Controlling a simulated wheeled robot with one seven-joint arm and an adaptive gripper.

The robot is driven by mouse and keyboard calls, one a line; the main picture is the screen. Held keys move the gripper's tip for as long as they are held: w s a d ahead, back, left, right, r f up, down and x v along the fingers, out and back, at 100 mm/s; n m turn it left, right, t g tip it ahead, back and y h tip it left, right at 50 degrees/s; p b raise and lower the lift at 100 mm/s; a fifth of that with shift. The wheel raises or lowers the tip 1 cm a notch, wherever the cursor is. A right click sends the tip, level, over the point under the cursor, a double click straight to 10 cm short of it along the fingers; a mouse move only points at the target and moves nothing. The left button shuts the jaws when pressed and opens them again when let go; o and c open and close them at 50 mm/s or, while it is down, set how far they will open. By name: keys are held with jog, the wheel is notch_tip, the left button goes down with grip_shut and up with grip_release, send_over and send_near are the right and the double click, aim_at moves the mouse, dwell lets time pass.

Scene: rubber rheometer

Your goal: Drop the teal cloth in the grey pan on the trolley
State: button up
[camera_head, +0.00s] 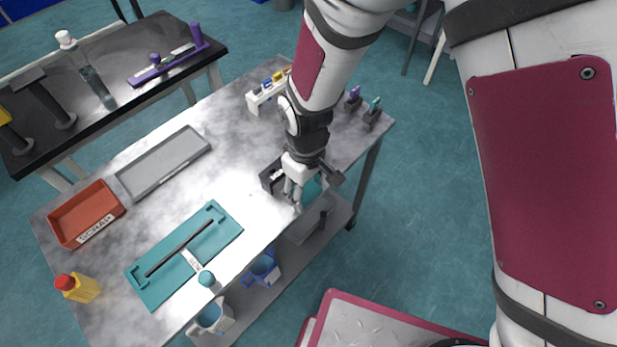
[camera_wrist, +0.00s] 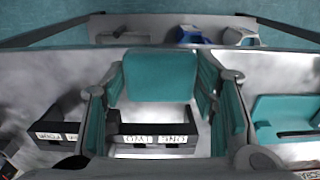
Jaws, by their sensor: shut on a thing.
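My gripper (camera_head: 297,193) is over the near right edge of the grey-topped trolley (camera_head: 235,130). The teal cloth (camera_head: 313,188) shows beside it, partly hidden by the gripper. In the wrist view the cloth (camera_wrist: 160,75) is a flat teal panel between the fingers, and my gripper (camera_wrist: 158,100) is shut on it. A shallow grey pan (camera_head: 163,163) lies flat and empty on the trolley top, left of my gripper. Another grey, pan-like thing with an upright dark part (camera_head: 308,222) is on the lower shelf below my gripper; its shape is partly hidden.
Black labelled holders (camera_wrist: 155,137) stand close to my gripper. A blue jug (camera_head: 262,270) and white jug (camera_head: 212,318) stand low at the near side.

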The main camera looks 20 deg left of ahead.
jog(key=shift+w+a+f+b, duration=0.3)
jog(key=shift+w+f+b, duration=0.25)
jog(key=shift+w, duration=0.15)
jog(key=shift+w+a+f+b, duration=0.25)
jog(key=shift+w+f+b, duration=0.2)
jog(key=shift+w+b, duration=0.2)
jog(key=shift+w+a+f+b, duration=0.3)
jog(key=shift+w+f+b, duration=0.2)
jog(key=shift+w, duration=0.2)
jog(key=shift+r, duration=0.1)
jog(key=shift+s, duration=0.1)
jog(key=o, duration=1.1)
notch_tip(320, 180, up, 12)
jog(key=shift+d, duration=0.1)
